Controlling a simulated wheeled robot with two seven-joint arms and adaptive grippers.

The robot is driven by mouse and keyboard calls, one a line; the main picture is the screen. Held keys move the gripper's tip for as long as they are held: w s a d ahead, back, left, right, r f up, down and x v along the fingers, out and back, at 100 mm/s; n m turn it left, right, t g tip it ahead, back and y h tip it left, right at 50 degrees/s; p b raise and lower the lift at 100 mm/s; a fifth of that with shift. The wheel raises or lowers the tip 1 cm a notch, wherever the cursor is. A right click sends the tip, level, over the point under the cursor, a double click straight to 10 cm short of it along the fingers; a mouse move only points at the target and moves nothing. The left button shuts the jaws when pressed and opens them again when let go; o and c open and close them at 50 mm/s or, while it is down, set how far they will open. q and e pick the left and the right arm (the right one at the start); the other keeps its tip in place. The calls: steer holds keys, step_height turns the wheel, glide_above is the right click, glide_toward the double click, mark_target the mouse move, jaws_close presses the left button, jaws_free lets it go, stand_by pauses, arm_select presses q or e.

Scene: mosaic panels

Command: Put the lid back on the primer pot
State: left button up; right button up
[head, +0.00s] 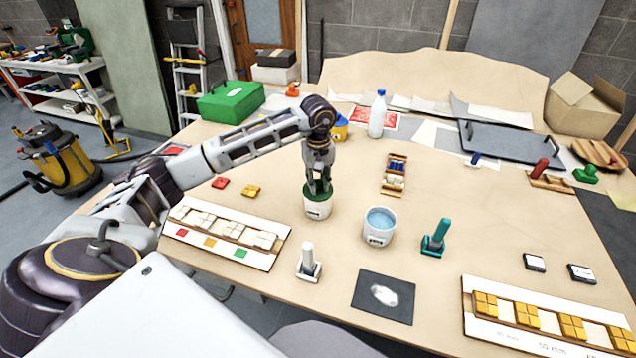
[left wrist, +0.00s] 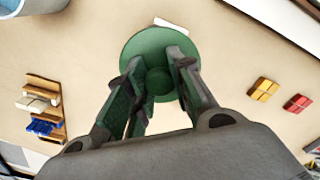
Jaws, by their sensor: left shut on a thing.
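My left gripper (head: 319,184) is shut on the knob of a round green lid (head: 314,191). The lid is level and sits at the mouth of a white pot (head: 318,209) with a dark label; I cannot tell whether it rests fully on the rim. In the left wrist view the fingers (left wrist: 155,90) close around the knob of the green lid (left wrist: 150,42), which hides almost all of the pot. An open white pot of blue liquid (head: 379,236) stands to the right, apart from it. My right gripper is not in view.
A white-handled tool (head: 308,262) and a teal-handled tool (head: 437,238) stand upright nearby. A tile panel (head: 226,232) lies to the left, and a dark sheet (head: 384,297) in front. A small rack (head: 393,176) and a bottle (head: 377,115) are behind.

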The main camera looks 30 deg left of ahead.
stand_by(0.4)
arm_select(q)
steer(key=o, duration=0.9)
steer(key=shift+o, duration=0.5)
steer(key=o, duration=0.4)
steer(key=shift+r, duration=0.1)
steer(key=shift+r, duration=0.3)
steer(key=shift+r+p, duration=1.7)
steer(key=shift+r, duration=1.4)
steer(key=shift+c, duration=0.4)
